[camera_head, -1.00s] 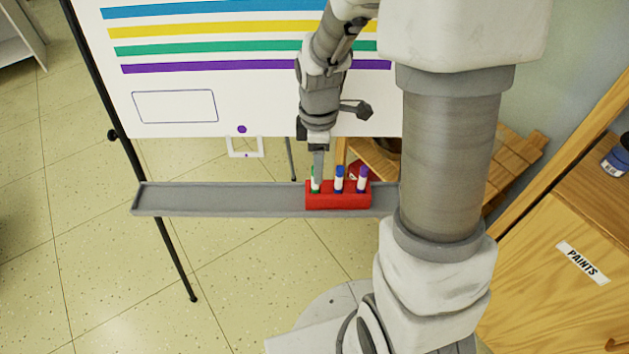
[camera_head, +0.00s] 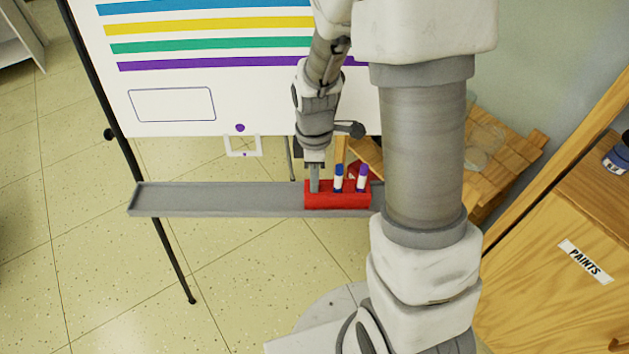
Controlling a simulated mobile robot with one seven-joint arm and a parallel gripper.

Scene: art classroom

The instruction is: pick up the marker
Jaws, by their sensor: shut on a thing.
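My gripper (camera_head: 314,186) points down at the left end of a small red holder (camera_head: 338,201). It is shut on the green marker, which its fingers hide now. A blue marker (camera_head: 338,178) stands upright in the middle of the holder. A purple marker (camera_head: 362,178) stands upright at the holder's right end, apart from my gripper. The holder sits on the right part of a long grey ledge (camera_head: 220,198).
A whiteboard (camera_head: 230,105) with coloured stripes rises behind the ledge on a black stand (camera_head: 172,257). The ledge's left part is bare. A wooden cabinet (camera_head: 555,300) labelled "PAINTS" and a wooden crate (camera_head: 500,165) stand at the right.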

